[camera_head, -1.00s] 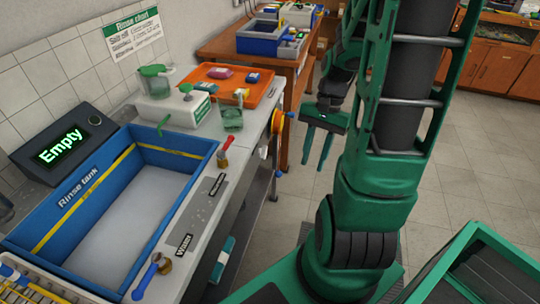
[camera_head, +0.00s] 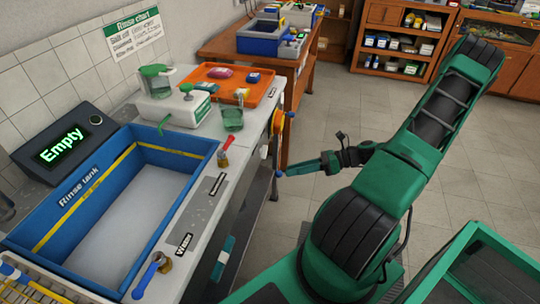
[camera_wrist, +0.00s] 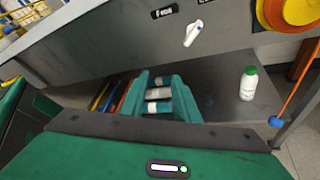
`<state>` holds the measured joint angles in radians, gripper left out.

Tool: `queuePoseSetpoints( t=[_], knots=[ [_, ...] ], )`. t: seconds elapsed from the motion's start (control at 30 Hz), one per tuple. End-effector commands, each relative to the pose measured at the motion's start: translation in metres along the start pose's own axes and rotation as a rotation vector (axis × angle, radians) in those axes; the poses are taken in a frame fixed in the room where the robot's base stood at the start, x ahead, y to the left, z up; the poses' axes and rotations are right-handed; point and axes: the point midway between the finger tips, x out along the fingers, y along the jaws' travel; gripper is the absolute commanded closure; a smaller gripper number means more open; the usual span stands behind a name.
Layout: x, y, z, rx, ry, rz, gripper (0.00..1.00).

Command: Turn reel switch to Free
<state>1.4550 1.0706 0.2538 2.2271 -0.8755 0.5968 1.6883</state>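The reel switch is a small white lever (camera_wrist: 194,32) on the grey front panel of the bench, tilted in the wrist view. A dark label (camera_wrist: 164,12) beside it on the left seems to read "Free"; a second label (camera_wrist: 203,1) is cut off at the top edge. The yellow, orange and red reel (camera_wrist: 290,15) is right of the lever, and it shows at the bench end in the head view (camera_head: 277,122). My gripper (camera_wrist: 158,82) is open and empty, its fingers below the lever in the wrist picture. In the head view my gripper (camera_head: 287,173) points left toward the bench.
A white bottle with a green cap (camera_wrist: 248,84) stands on the lower shelf. An orange line with a blue ball (camera_wrist: 277,122) hangs from the reel. The blue rinse tank (camera_head: 60,258) and orange tray (camera_head: 207,73) are on the bench.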

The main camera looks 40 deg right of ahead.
Motion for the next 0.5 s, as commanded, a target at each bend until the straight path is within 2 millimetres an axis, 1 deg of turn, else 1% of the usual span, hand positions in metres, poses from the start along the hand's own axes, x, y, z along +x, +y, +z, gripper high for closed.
queuePoseSetpoints(
  t=[0.03, 0.1, 0.2, 0.37, 0.5],
  knots=[
    [-0.002, -0.007, 0.0, 0.057, -0.076, -0.015, 0.71],
    [-0.006, -0.015, 0.005, 0.126, -0.171, -0.03, 0.71],
    [-0.013, -0.025, 0.01, 0.208, -0.285, -0.044, 0.71],
    [-0.022, -0.036, 0.016, 0.285, -0.397, -0.054, 0.71],
    [-0.021, -0.038, 0.019, 0.306, -0.428, -0.053, 0.71]
  ],
)
